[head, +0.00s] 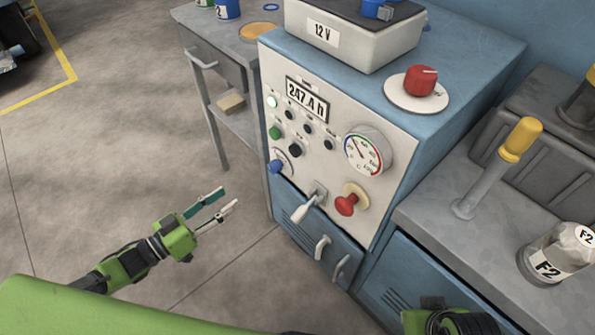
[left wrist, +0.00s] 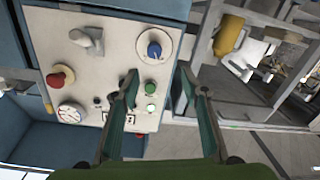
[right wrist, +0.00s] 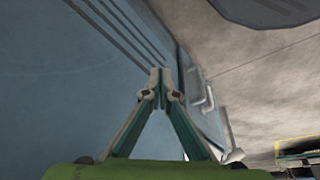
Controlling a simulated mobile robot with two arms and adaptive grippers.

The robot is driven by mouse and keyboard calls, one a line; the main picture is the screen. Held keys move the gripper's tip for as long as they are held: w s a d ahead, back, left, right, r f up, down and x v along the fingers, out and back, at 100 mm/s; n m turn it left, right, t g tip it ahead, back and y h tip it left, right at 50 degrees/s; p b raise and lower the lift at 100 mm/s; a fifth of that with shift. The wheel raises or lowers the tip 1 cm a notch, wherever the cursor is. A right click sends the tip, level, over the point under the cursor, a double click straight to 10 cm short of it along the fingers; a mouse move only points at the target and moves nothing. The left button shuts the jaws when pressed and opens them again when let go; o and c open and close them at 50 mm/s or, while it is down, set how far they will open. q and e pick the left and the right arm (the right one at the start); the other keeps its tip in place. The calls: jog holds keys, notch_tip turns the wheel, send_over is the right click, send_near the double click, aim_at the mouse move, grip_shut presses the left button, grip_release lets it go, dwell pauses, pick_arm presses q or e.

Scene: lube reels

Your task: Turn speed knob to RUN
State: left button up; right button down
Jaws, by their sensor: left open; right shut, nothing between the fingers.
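A blue knob (head: 276,166) on a white round dial sits at the lower left of the panel's front. In the left wrist view the blue knob (left wrist: 154,49) shows just beyond my fingertips. A red knob (head: 420,80) with a pale pointer line sits on a white disc on the cabinet top. I cannot read a RUN mark at either knob. My left gripper (head: 229,197) is open and empty, left of the panel and apart from it. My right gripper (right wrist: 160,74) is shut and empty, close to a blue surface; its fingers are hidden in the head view.
The panel (head: 323,160) carries a display, lamps, a gauge (head: 363,152), a lever (head: 308,204) and a red mushroom button (head: 347,204). A yellow-handled lever (head: 519,140) and a jar (head: 553,256) stand at right. The floor left of the cabinet is clear.

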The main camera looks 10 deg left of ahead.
aim_at(270, 169)
pick_arm(q)
jog(key=shift+h, duration=0.4)
jog(key=x, duration=0.4)
jog(key=b+x, duration=0.1)
jog(key=x, duration=0.3)
jog(key=b+x, duration=0.1)
jog(key=x, duration=0.3)
jog(key=shift+d+r, duration=0.25)
jog(key=shift+r, duration=0.1)
jog(key=shift+x, duration=0.85)
jog(key=shift+w+d, duration=0.15)
jog(key=shift+w, duration=0.15)
pick_arm(e)
jog(key=w, duration=0.1)
jog(key=w+t, duration=0.1)
jog(key=shift+w+a+f+t, duration=0.15)
jog(key=shift+w+a+t, duration=0.05)
jog(key=shift+w+t, duration=0.1)
pick_arm(q)
jog(key=shift+c, duration=0.4)
jog(key=c, duration=1)
